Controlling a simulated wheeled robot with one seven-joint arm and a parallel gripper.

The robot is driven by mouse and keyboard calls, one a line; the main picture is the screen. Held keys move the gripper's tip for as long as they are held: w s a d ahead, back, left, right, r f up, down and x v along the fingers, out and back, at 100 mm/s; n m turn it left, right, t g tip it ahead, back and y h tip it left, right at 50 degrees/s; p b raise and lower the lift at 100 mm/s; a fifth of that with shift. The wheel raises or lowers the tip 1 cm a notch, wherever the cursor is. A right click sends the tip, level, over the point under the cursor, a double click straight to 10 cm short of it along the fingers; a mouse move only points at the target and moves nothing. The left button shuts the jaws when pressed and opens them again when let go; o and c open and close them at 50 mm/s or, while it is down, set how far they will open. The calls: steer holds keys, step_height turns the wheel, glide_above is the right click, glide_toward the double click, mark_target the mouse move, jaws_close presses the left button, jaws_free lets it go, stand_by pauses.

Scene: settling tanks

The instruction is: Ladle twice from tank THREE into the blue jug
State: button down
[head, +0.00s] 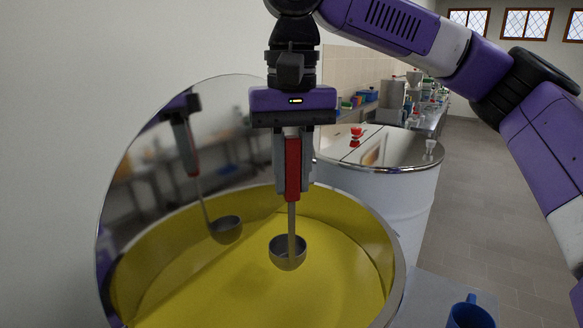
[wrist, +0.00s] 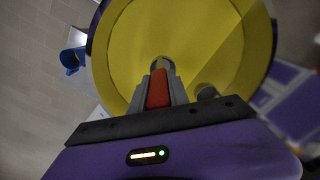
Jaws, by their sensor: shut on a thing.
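My gripper (head: 292,165) is shut on the red handle of the ladle (head: 288,252), which hangs upright with its metal bowl down. The bowl is over the yellow liquid (head: 250,290) inside the open tank (head: 396,262); I cannot tell whether it touches the liquid or holds any. The tank's number is not visible. The shiny lid (head: 130,185) stands tilted up at the tank's left and mirrors the ladle. The blue jug (head: 470,314) is at the bottom right, partly cut off; it also shows in the wrist view (wrist: 71,60).
A second white tank (head: 385,210) with a closed shiny lid stands behind, with a red knob (head: 355,135) and a small clear item on top. The tiled floor at right is clear.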

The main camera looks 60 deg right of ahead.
mark_target(292, 258)
steer(key=shift+f+b, duration=4.05)
steer(key=shift+f, duration=4.1)
